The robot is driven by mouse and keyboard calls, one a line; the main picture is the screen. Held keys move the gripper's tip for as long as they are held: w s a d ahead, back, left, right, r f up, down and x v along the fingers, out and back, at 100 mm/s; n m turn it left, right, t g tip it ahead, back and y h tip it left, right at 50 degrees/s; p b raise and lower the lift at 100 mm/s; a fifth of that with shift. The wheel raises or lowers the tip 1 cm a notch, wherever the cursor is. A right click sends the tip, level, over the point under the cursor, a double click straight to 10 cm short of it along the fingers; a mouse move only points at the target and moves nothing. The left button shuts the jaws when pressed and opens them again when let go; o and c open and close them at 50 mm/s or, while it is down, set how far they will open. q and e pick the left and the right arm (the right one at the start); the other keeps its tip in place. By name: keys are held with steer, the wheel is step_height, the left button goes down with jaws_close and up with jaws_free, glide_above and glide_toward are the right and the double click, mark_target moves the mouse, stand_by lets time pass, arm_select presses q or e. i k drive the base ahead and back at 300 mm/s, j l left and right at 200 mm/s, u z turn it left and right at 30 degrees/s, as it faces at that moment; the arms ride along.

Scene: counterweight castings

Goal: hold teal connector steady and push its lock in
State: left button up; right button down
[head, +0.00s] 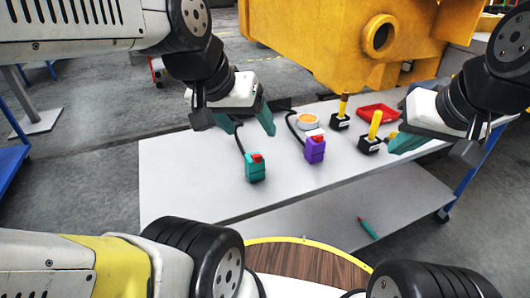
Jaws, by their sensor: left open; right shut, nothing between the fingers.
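The teal connector (255,172) stands on the grey table (190,180), with a dark cable running up from it toward the back. Its red lock (257,157) shows on top; I cannot tell how deep it sits. My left gripper (248,126) is open and empty above and behind the connector, apart from it, with its teal fingers spread. My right gripper (398,143) is shut and empty near the table's right side, beyond the purple connector and well away from the teal one.
A purple connector (315,153) with a red lock stands right of the teal one. Two black blocks with yellow handles (375,125) (343,105), an orange-topped round dish (308,121) and a red tray (377,113) stand behind. A large yellow casting (330,45) overhangs the back. The table's front left is clear.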

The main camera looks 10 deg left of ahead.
mark_target(257, 158)
steer(key=l+u, duration=0.25)
steer(key=u, duration=0.15)
steer(key=l+u, duration=0.4)
steer(key=k+l+u, duration=0.1)
steer(key=u, duration=0.3)
